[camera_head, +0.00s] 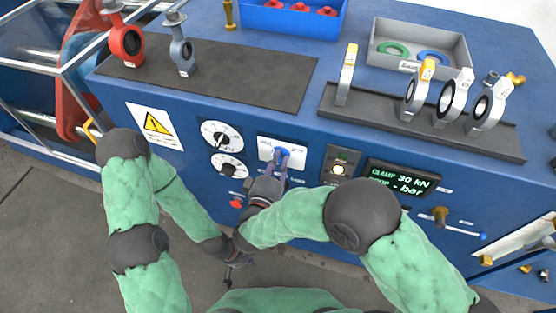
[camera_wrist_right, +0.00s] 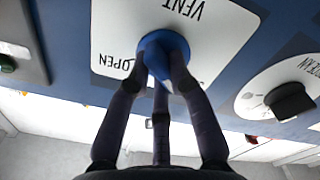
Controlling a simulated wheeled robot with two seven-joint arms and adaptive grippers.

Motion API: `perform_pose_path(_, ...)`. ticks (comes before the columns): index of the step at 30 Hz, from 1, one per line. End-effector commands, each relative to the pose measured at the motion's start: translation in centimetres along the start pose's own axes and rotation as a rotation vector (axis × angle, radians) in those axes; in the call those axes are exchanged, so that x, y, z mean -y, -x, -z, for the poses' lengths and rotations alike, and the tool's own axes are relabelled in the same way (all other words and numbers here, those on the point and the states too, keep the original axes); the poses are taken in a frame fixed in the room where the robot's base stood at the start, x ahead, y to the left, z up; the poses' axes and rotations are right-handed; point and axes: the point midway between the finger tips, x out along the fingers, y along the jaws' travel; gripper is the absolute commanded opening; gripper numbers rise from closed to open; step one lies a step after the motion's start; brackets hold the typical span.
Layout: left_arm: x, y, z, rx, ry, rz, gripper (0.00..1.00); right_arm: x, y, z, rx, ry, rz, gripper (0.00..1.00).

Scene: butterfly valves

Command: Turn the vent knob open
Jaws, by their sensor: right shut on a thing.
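The blue vent knob (camera_head: 283,152) sits on a white plate on the front panel of the blue bench. In the right wrist view the knob (camera_wrist_right: 160,42) is seen close up, with the words VENT and OPEN upside down on the white plate (camera_wrist_right: 220,35). My right gripper (camera_head: 279,165) is shut on the knob, and its fingers (camera_wrist_right: 160,75) reach it from below in the wrist view. The fingers partly hide the knob, so I cannot tell its pointing direction. My left gripper (camera_head: 230,268) hangs low in front of the bench, away from the knob; its fingers are too small to read.
A black selector knob (camera_wrist_right: 290,101) is close by in the wrist view. Several valves (camera_head: 450,97) stand on the bench top.

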Motion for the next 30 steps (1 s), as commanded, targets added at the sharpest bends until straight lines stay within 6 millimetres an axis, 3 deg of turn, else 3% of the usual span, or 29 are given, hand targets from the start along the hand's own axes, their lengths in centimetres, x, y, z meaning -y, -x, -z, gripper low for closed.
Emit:
perform_pose_path(14, -0.1, 0.2, 0.0, 0.000, 0.000, 0.000, 0.00, 0.1, 0.0, -0.3, 0.002, -0.431, 0.002, 0.00)
perform_pose_path(30, 0.4, -1.1, 0.0, 0.000, 0.000, 0.000, 0.00, 0.3, 0.0, -0.6, 0.001, -0.945, 0.001, 0.00)
